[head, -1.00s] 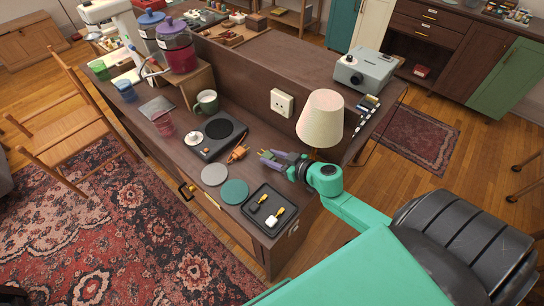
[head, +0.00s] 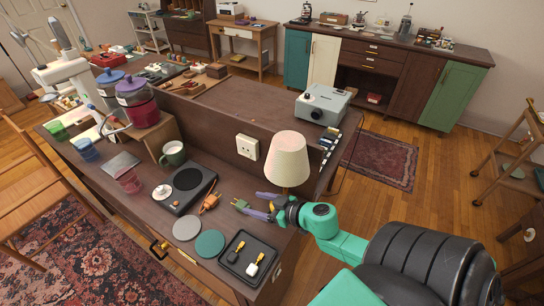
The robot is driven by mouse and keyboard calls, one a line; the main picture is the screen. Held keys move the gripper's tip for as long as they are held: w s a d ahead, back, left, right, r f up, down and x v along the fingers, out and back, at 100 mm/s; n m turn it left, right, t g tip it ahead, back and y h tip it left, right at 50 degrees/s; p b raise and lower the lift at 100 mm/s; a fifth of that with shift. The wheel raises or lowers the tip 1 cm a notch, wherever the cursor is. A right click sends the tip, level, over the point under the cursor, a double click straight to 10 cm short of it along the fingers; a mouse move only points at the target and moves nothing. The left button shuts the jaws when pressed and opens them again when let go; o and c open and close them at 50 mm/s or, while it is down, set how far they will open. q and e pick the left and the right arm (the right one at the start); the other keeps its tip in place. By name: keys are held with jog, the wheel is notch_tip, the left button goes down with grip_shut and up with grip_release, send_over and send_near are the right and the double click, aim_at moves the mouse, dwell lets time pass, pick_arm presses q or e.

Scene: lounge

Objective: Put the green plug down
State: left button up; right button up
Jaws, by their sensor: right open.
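The green plug (head: 240,204) lies on the brown desk top (head: 222,222), between an orange plug (head: 209,203) and my right gripper. My right gripper (head: 253,205) comes in from the right, low over the desk, with its two purple fingers spread apart. The green plug is at the mouth of the fingers, just left of their tips, and does not look clamped. My left gripper is not in view.
A lamp (head: 287,158) stands close behind my right gripper. A black tray (head: 246,257) with small tools, a teal disc (head: 209,244) and a grey disc (head: 187,228) lie in front. A white socket (head: 247,147) is on the raised back panel.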

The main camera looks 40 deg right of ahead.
jog(key=v, duration=0.6)
jog(key=shift+s+d+r, duration=0.1)
jog(key=shift+s+r, duration=0.1)
jog(key=shift+s, duration=0.15)
jog(key=shift+f, duration=0.1)
